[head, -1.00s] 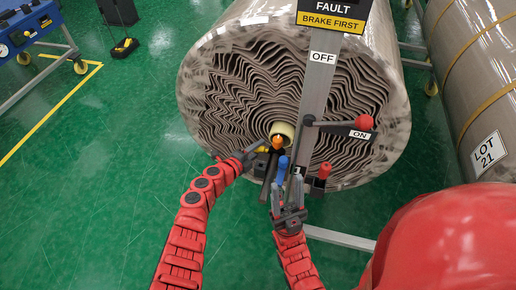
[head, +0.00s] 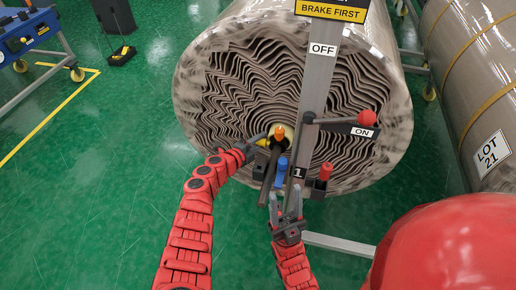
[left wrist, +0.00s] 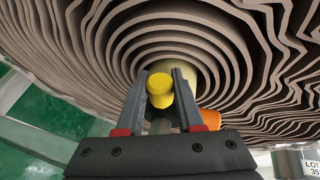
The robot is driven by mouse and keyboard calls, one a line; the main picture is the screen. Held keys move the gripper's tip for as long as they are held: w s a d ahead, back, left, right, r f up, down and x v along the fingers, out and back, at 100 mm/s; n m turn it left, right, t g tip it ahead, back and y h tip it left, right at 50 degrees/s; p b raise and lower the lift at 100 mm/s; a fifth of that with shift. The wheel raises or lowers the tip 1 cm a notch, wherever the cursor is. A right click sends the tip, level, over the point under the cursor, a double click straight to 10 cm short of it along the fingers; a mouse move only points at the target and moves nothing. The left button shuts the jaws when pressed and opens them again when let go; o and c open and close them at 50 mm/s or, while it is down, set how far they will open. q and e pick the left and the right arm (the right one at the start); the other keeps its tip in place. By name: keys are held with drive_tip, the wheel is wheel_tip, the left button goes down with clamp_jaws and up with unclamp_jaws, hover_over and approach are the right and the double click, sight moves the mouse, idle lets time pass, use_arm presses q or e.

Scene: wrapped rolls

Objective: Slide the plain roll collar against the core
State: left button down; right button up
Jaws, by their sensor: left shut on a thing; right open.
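The plain wrapped roll (head: 220,110) faces me with its wavy layered end. Its pale core (head: 288,129) sits at the centre, and the core (left wrist: 192,72) also shows in the left wrist view. My left gripper (left wrist: 172,92) is shut on a yellow knob (left wrist: 160,88) in front of the core. An orange knob (head: 277,133) stands beside it in the head view. The collar body is mostly hidden behind the knobs and gripper; I cannot tell whether it touches the core. My right gripper (head: 286,206) is open and empty, below a blue knob (head: 281,166).
A grey post (head: 318,80) with OFF and ON labels stands before the roll. A lever with a red ball (head: 367,117) points to ON. A red knob (head: 326,171) sits low right. Another roll (head: 470,85) lies at right.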

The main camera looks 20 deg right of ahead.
use_arm(q)
drive_tip(key=c, duration=0.9)
unclamp_jaws()
drive_tip(key=shift+w+r, duration=0.1)
drive_tip(key=shift+r, duration=0.05)
drive_tip(key=o, duration=0.4)
drive_tip(key=shift+w+d, duration=0.1)
drive_tip(key=shift+d, duration=0.05)
drive_tip(key=shift+c, duration=0.2)
drive_tip(key=shift+s+a+p, duration=0.25)
drive_tip(key=shift+a+p, duration=0.1)
drive_tip(key=shift+p, duration=0.05)
drive_tip(key=p+v, duration=0.3)
drive_tip(key=v, duration=1.3)
drive_tip(key=shift+s+a, duration=0.2)
